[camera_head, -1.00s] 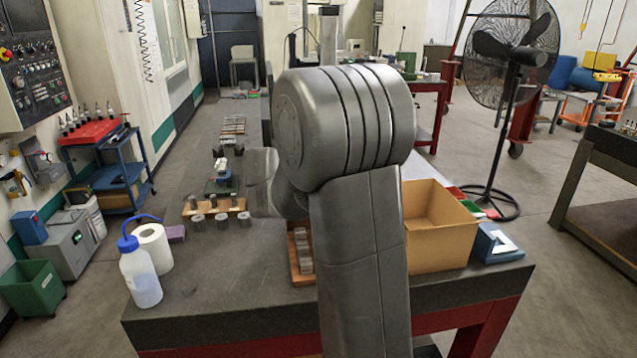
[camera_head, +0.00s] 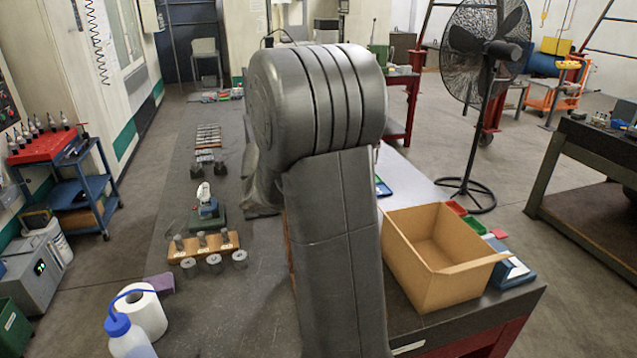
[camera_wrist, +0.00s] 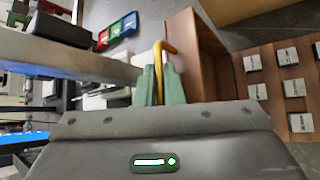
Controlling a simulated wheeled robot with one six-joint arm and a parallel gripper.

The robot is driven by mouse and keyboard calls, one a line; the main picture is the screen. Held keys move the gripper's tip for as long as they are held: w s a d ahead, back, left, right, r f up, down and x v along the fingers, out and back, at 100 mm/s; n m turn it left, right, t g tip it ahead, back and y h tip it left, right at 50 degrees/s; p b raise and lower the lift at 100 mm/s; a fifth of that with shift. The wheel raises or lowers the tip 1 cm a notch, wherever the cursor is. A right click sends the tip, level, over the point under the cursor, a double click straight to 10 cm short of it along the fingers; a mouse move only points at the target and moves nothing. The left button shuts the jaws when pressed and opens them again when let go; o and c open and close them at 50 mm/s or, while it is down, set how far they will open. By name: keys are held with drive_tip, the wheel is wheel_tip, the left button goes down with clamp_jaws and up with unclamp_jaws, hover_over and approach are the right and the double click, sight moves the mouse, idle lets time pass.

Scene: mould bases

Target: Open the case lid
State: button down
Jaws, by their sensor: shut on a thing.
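In the wrist view my gripper (camera_wrist: 161,80) has its green fingers closed around a bent yellow handle (camera_wrist: 159,50). The handle stands by a brown wooden panel (camera_wrist: 203,58), which looks like part of the case. I cannot tell how far the lid is open. A wooden board (camera_wrist: 272,85) with several pale metal blocks in rows lies to the right. In the head view my arm hides the gripper, the handle and most of the case.
In the head view an open cardboard box (camera_head: 440,255) stands on the table right of my arm. A wooden holder (camera_head: 203,247) with metal cylinders, a paper roll (camera_head: 146,312) and a bottle (camera_head: 130,343) are at left. Coloured bins (camera_wrist: 118,32) show in the wrist view.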

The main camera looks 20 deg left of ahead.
drive_tip(key=shift+s+f, duration=0.1)
drive_tip(key=shift+f, duration=0.05)
drive_tip(key=c, duration=1.6)
unclamp_jaws()
drive_tip(key=shift+o, duration=0.2)
drive_tip(key=b+v, duration=0.2)
drive_tip(key=v, duration=1.2)
drive_tip(key=shift+c, duration=0.3)
